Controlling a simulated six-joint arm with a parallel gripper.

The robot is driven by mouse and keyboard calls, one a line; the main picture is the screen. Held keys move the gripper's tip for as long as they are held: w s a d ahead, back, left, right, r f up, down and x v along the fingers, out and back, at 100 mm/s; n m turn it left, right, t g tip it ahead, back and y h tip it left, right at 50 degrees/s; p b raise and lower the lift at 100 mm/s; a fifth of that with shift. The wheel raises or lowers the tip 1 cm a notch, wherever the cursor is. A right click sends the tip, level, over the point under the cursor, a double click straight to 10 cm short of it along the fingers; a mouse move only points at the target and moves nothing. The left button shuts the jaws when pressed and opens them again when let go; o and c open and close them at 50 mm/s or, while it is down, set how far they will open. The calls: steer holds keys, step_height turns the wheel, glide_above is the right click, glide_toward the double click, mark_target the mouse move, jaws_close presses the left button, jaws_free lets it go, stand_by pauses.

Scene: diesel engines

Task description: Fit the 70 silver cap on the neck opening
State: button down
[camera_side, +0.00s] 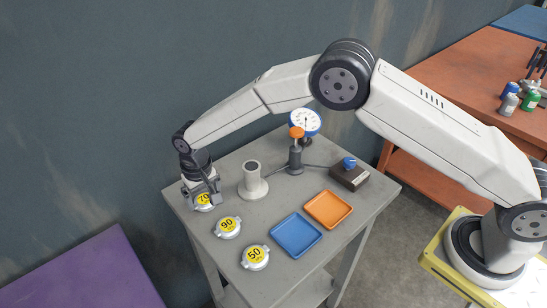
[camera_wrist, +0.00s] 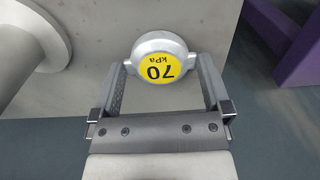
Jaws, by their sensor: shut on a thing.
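The silver cap with the yellow 70 label (camera_side: 204,198) is at the far left corner of the grey table in the side view. My gripper (camera_side: 203,190) is over it, with its fingers down around it. In the wrist view the 70 cap (camera_wrist: 159,62) sits between the two fingers of my gripper (camera_wrist: 160,80), which are shut on its sides. The neck (camera_side: 252,181) is a pale upright tube on a round flange, standing to the right of the gripper. Its opening faces up and is bare. Part of the neck (camera_wrist: 35,45) shows at the left of the wrist view.
Silver caps marked 90 (camera_side: 228,227) and 50 (camera_side: 255,257) lie nearer the front. A blue tray (camera_side: 297,237) and an orange tray (camera_side: 328,209) are empty. A gauge (camera_side: 305,122) on a stand and a dark box with a blue knob (camera_side: 349,175) stand behind.

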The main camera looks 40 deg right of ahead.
mark_target(205, 199)
steer(key=shift+r, duration=0.1)
steer(key=shift+r, duration=2.4)
steer(key=shift+d+r, duration=0.35)
steer(key=shift+r, duration=0.05)
steer(key=s+d+r+n, duration=0.4)
steer(key=d+r+n, duration=0.2)
steer(key=d+r, duration=0.5)
steer(key=shift+d, duration=0.15)
steer(key=shift+f, duration=0.15)
steer(key=shift+f, duration=3.15)
